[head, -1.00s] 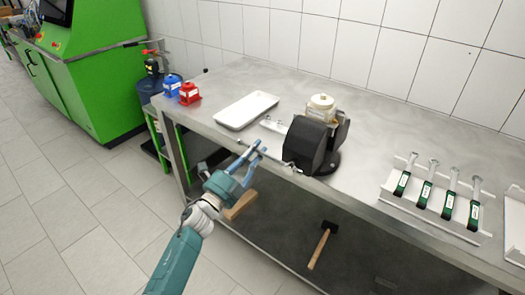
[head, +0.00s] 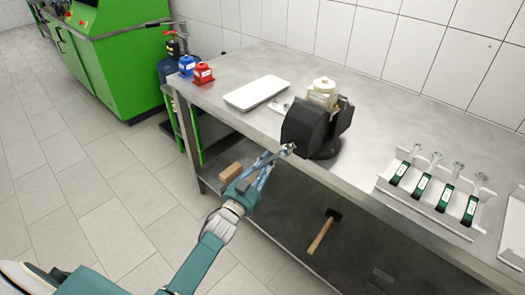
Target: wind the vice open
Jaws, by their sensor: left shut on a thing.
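The black vice (head: 306,130) stands at the front edge of the metal workbench. A cream part with a round cap (head: 323,92) sits at its jaws; whether it is clamped I cannot tell. The vice's small metal handle (head: 290,147) shows at its front, over the bench edge. My left gripper (head: 275,156), with blue fingers, reaches up from below in front of the vice. It is shut on the handle, and the fingers hide part of it. My right gripper is not in view.
A white tray (head: 240,98) lies left of the vice; red (head: 203,73) and blue (head: 186,66) items stand beyond it. A rack (head: 401,202) with several green-labelled tools stands right.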

